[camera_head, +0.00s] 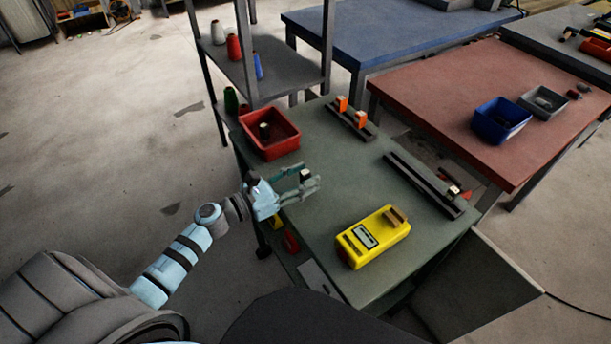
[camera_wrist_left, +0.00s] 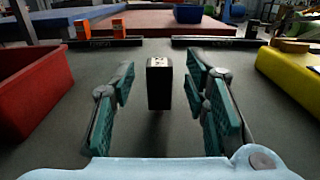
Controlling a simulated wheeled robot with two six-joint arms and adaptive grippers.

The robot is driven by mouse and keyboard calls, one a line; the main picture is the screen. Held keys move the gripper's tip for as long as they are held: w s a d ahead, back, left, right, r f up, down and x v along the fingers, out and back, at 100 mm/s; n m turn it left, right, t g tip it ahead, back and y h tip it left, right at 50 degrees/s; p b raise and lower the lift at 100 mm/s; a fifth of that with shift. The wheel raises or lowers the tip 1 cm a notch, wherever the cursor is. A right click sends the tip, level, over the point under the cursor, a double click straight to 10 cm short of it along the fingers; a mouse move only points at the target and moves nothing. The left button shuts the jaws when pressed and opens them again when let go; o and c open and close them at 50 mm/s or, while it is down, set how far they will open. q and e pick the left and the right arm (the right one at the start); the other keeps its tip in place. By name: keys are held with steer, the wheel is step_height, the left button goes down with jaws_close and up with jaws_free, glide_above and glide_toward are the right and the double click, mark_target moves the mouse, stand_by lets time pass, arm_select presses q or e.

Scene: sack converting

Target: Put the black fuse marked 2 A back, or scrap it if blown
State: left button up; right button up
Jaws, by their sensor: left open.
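A small black fuse (camera_head: 306,174) with a pale top is between the spread fingers of my left gripper (camera_head: 311,182). In the left wrist view the black fuse (camera_wrist_left: 159,88) is upright between the teal finger pads, with a gap on each side. A dark shadow lies below it. Its marking is not readable. The yellow tester (camera_head: 376,238) lies to the right of my gripper. The red bin (camera_head: 284,148) is beyond the gripper, with a dark fuse (camera_head: 264,130) inside. My right gripper is not in view.
One dark rail (camera_head: 352,121) holds two orange fuses (camera_head: 360,118). A second rail (camera_head: 420,182) has a small dark-and-pale piece (camera_head: 453,191) near its end. A shelf rack (camera_head: 285,65) stands behind the red bin. The green table is clear between gripper and rails.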

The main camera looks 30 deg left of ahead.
arm_select(q)
steer(key=shift+w+d, duration=0.3)
steer(key=shift+w, duration=0.2)
steer(key=shift+s, duration=0.1)
jaws_close()
